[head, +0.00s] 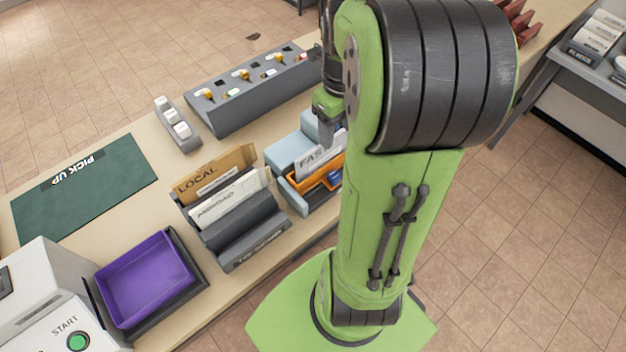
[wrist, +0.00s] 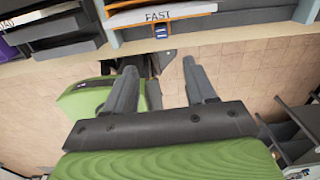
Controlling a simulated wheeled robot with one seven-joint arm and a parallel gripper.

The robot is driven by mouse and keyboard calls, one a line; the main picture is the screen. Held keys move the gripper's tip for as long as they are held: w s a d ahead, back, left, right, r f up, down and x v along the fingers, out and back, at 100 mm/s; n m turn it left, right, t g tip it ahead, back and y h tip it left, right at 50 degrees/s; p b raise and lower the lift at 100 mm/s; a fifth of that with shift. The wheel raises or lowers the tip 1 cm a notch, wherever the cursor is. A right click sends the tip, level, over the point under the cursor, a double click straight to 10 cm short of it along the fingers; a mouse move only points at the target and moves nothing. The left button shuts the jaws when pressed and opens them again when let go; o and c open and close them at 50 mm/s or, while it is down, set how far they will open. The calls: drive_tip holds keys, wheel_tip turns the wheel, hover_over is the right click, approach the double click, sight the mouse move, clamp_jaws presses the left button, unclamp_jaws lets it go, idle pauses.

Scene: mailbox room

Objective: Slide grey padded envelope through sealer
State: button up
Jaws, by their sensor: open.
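I cannot make out a grey padded envelope in either view. A white machine (head: 45,305) with a green START button (head: 78,342) stands at the lower left of the head view, cut off by the frame edge; I cannot tell whether it is the sealer. My gripper (wrist: 160,78) is open in the wrist view, with nothing between its two grey fingers. Tiled floor and part of my green base show beyond the fingers. In the head view my arm hides most of the gripper, near the FAST holder.
The counter holds a purple tray (head: 147,280), a grey rack (head: 245,235) with LOCAL and ABROAD cards, an orange and light-blue FAST holder (head: 318,190), a grey switch panel (head: 250,92) and a green PICK UP mat (head: 85,188). Bare counter lies between mat and rack.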

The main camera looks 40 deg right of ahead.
sight(334, 175)
drive_tip(key=f+b, duration=0.2)
drive_tip(key=f, duration=0.6)
drive_tip(key=f+b, duration=0.2)
drive_tip(key=f, duration=0.6)
drive_tip(key=shift+d, duration=0.2)
drive_tip(key=shift+r, duration=0.1)
clamp_jaws()
